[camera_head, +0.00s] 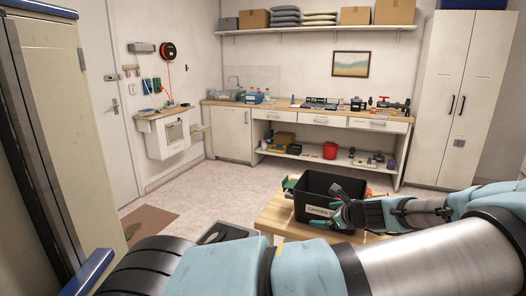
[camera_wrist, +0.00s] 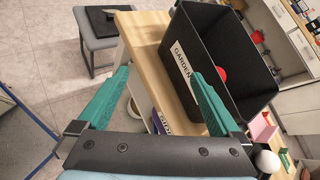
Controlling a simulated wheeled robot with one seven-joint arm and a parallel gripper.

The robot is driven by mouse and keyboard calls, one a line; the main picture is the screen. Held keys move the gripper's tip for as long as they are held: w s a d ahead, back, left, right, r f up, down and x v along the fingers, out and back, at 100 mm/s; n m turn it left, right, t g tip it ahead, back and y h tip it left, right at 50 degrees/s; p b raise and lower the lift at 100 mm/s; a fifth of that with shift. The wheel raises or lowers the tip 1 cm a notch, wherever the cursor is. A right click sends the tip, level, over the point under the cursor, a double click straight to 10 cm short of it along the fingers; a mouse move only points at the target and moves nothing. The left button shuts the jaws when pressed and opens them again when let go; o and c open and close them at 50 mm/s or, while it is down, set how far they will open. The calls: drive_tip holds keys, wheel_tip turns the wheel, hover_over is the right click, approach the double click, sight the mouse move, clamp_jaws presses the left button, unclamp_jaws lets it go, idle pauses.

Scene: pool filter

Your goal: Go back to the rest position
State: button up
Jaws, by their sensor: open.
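The black bin (camera_head: 312,187) has a white label reading "GARDEN". In the wrist view the black bin (camera_wrist: 248,95) lies just beyond the right finger; I cannot tell whether they touch. A red item shows inside it.
The wooden table (camera_head: 270,216) is close beside my arm. A grey stool (camera_wrist: 95,50) stands on the floor. A workbench (camera_head: 330,121) with tools runs along the back wall, and a tall cabinet (camera_head: 462,90) stands at the right. The middle floor (camera_head: 225,182) is clear.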

drive_tip(key=s+a+f+n+g, duration=0.1)
drive_tip(key=s+a+n+g, duration=0.25)
drive_tip(key=a+n, duration=0.4)
drive_tip(key=s+a+f+n+g, duration=0.25)
drive_tip(key=a+n+g, duration=0.2)
drive_tip(key=a, duration=0.55)
drive_tip(key=s+a+r+n+h, duration=0.2)
drive_tip(key=s+a+r+n, duration=0.2)
drive_tip(key=r+n, duration=0.3)
drive_tip(key=s+a+r+n+g+h, duration=0.1)
drive_tip(key=s+a+r+n+h, duration=0.1)
drive_tip(key=s+a+r+n, duration=0.2)
wheel_tip(320, 180, up, 4)
drive_tip(key=s+n, duration=0.2)
drive_tip(key=shift+s+a+n, duration=0.25)
drive_tip(key=shift+s+n, duration=0.1)
drive_tip(key=shift+n, duration=0.05)
